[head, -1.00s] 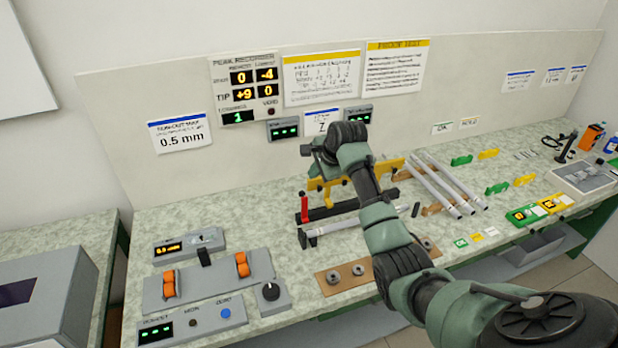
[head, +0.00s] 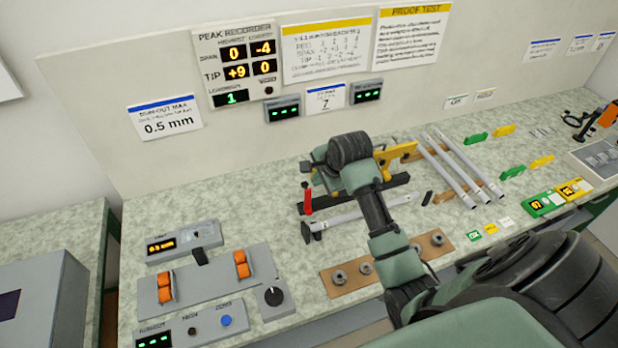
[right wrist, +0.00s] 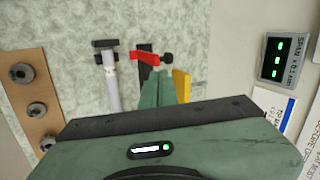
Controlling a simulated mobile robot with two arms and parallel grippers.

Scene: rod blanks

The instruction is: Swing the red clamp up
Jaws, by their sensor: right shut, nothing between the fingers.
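The red clamp (head: 308,201) stands at the left end of the black bar (head: 345,197) of the bench fixture. In the right wrist view the red clamp (right wrist: 145,58) has a black knob at its right end; I cannot tell how far it is raised. My right gripper (head: 317,181) is above and just beside the clamp. In the right wrist view my right gripper's green fingers (right wrist: 158,80) are together, empty, pointing at the clamp near its knob. I cannot tell whether they touch it. My left gripper is not in view.
A grey rod (head: 350,216) lies in front of the black bar. A yellow bracket (head: 398,152) is behind my right arm. More rods (head: 448,165) lie to the right. A brown board with round pieces (head: 345,277) and an orange-clipped unit (head: 205,285) are nearer. Gauges hang on the wall.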

